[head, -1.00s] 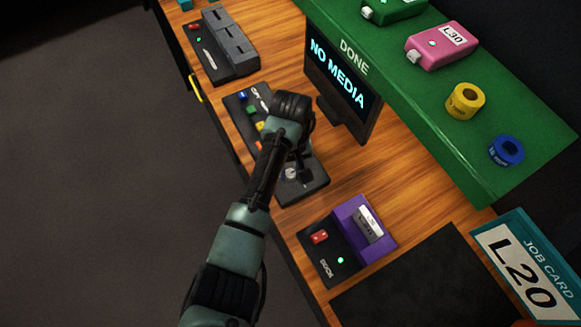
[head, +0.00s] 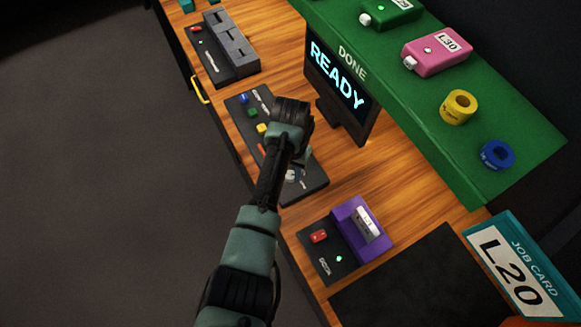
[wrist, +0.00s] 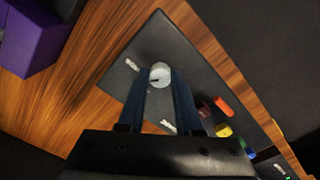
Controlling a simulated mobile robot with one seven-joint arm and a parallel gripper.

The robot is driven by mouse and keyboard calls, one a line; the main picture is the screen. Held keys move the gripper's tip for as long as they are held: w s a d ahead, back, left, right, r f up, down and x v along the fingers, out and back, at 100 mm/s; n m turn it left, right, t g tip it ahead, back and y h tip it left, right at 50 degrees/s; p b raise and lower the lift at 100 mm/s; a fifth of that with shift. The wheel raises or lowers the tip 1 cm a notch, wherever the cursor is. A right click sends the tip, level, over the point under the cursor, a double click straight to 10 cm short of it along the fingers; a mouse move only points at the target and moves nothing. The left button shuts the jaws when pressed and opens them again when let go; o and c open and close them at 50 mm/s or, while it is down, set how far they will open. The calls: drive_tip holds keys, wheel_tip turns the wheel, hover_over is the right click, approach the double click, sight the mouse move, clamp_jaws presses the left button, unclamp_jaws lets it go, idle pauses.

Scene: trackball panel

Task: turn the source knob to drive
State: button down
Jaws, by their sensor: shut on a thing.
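The source knob (wrist: 160,74) is a small round pale grey knob with a dark pointer mark, on a black control panel (wrist: 158,38). My gripper (wrist: 162,80) is shut on the knob, one finger on each side. White labels on the panel near the knob are too small to read. In the head view the knob (head: 292,175) shows partly below my gripper (head: 299,165), and my wrist covers part of the panel (head: 312,193). The monitor (head: 340,85) behind it reads READY.
Coloured buttons (head: 252,112) line the panel's far part. A purple device (head: 355,225) on a black base stands to the near right. A green shelf (head: 440,135) marked DONE carries drives and tape rolls. A job card (head: 515,270) reads L20.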

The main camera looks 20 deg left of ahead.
drive_tip(key=m, duration=0.4)
drive_tip(key=shift+w+r+m+p, duration=0.1)
drive_tip(key=shift+m+p, duration=0.2)
drive_tip(key=shift+p, duration=0.1)
idle(0.4)
drive_tip(key=c, duration=0.6)
unclamp_jaws()
wheel_tip(320, 180, up, 13)
drive_tip(key=shift+f+b, duration=0.1)
drive_tip(key=shift+b, duration=0.6)
